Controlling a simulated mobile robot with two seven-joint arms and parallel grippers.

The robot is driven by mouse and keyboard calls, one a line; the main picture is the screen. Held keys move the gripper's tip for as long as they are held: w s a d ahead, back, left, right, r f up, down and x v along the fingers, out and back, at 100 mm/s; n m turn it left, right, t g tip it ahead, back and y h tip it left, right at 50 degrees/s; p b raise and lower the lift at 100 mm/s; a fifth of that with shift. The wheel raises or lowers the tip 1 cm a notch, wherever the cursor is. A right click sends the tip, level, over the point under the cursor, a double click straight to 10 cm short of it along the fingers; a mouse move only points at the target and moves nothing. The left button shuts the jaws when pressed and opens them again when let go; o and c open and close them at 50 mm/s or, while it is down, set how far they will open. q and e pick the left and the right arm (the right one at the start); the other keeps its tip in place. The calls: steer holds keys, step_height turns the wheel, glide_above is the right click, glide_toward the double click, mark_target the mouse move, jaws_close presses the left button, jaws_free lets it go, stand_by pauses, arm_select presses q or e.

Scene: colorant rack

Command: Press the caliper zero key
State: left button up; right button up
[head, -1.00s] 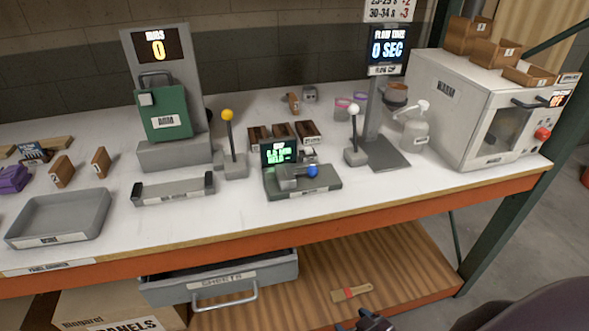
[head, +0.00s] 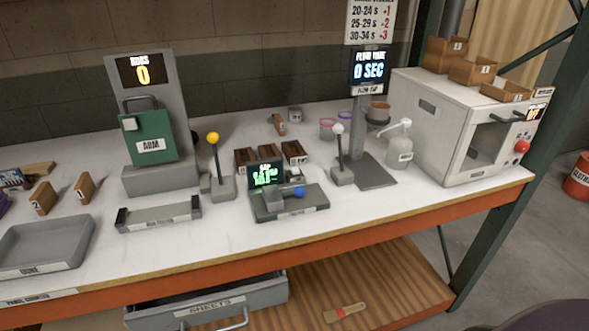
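The caliper appears to be the grey-green device (head: 289,203) near the middle of the bench. It has a small black screen (head: 266,174) with green text that is too small to read surely. A blue round knob or key (head: 298,192) sits on its front right; I cannot read a zero label on it. Nothing touches the device. Neither gripper shows in the head view now.
A lever with a yellow ball (head: 213,138) stands left of the device, and one with a white ball (head: 338,129) stands right. Small brown blocks (head: 295,152) sit behind it. A grey tray (head: 88,242) lies at left. A white oven-like box (head: 430,125) stands at right. The bench front edge is clear.

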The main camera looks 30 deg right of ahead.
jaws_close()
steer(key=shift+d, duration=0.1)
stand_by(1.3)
